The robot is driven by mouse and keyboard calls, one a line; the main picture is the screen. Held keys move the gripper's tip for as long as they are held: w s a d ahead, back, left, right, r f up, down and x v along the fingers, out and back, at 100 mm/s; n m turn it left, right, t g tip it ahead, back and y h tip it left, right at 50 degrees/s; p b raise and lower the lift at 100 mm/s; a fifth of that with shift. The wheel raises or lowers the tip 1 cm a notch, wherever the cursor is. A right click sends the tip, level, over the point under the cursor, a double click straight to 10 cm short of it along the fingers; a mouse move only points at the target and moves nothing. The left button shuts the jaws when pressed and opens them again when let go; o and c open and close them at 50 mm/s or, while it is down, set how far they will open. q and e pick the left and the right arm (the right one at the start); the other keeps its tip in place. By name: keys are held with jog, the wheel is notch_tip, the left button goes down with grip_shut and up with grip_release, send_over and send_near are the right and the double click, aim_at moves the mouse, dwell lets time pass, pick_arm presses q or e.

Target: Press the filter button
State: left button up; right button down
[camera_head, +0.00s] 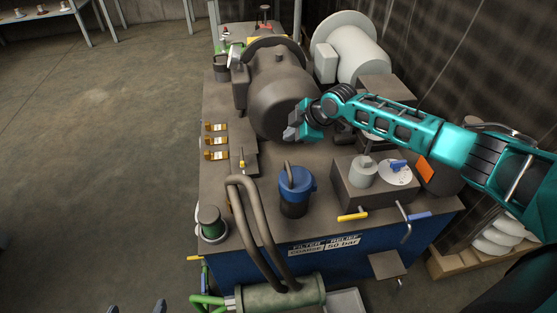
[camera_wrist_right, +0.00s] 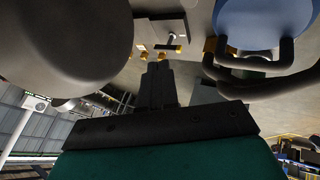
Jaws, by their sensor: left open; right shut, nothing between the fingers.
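The label reading "FILTER COARSE" (camera_head: 308,247) is on the front edge of the machine bench, beside a "RELIEF 50 bar" label. A dark canister with a blue cap (camera_head: 297,182) stands behind the labels; its blue top also shows in the wrist view (camera_wrist_right: 262,22). I cannot make out a button with certainty. My right gripper (camera_head: 291,132) is shut and empty, above the bench by the big grey motor, behind and apart from the canister. Its closed fingers show in the wrist view (camera_wrist_right: 158,68). My left gripper (camera_head: 151,308) is open; only its tips show at the bottom edge.
Bent grey pipes (camera_head: 255,225) rise in front of the canister. The big motor (camera_head: 275,90) stands at the back. A block with a white dial (camera_head: 396,172) and levers is to the right. Brass fittings (camera_head: 215,141) line the left side. The floor at left is clear.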

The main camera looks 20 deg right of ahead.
notch_tip(320, 180, down, 8)
jog(key=b, duration=0.7)
jog(key=shift+w+f+b, duration=0.1)
jog(key=shift+b, duration=0.25)
jog(key=shift+f, duration=0.25)
dwell(0.9)
dwell(0.8)
jog(key=shift+f, duration=0.4)
jog(key=shift+f+b, duration=0.1)
jog(key=shift+b, duration=0.25)
